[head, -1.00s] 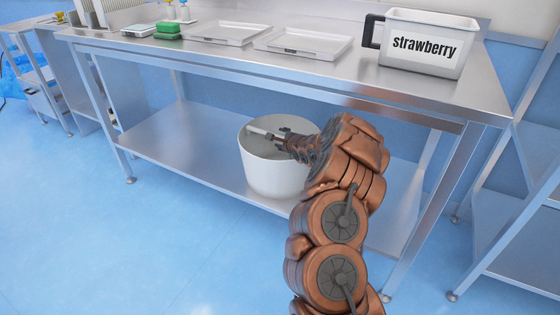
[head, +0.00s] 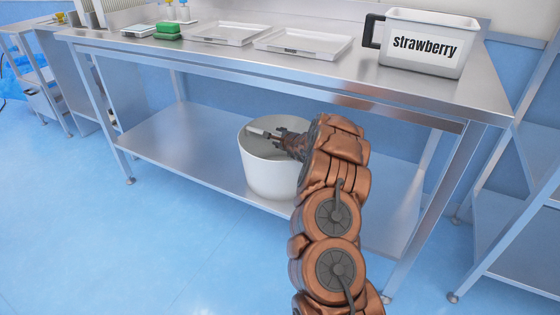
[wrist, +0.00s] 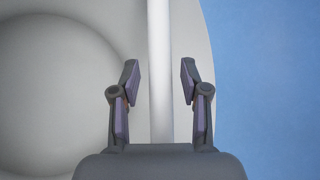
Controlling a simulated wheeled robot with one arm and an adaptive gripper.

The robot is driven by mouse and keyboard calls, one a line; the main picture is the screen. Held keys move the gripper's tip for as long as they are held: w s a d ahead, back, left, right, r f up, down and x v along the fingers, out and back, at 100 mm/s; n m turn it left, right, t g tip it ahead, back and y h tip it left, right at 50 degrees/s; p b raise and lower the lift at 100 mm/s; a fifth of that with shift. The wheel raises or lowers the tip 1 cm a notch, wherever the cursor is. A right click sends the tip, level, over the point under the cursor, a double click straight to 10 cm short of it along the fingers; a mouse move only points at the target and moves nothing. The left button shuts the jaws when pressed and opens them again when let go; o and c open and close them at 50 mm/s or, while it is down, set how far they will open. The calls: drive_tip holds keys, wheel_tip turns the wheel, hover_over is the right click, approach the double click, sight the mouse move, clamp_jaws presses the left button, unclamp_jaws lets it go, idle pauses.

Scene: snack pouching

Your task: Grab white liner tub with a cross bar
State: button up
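The white liner tub (head: 268,172) stands on the lower shelf of the steel table. Its pale cross bar (head: 258,132) spans the top opening. My gripper (head: 275,136) is at the tub's opening, over the bar, in the head view. In the wrist view the cross bar (wrist: 160,70) runs upright in the picture between the two fingers of my gripper (wrist: 160,80). The fingers are open, with a gap on each side of the bar. The tub's inside (wrist: 50,90) shows at the left. My arm hides the tub's right side in the head view.
The steel table's lower shelf (head: 175,143) is bare left of the tub. The tabletop above holds a strawberry container (head: 425,50), two trays (head: 303,42) and green sponges (head: 167,28). The table's front edge and legs are close to my arm. The blue floor in front is clear.

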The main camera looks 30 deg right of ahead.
clamp_jaws()
idle(0.6)
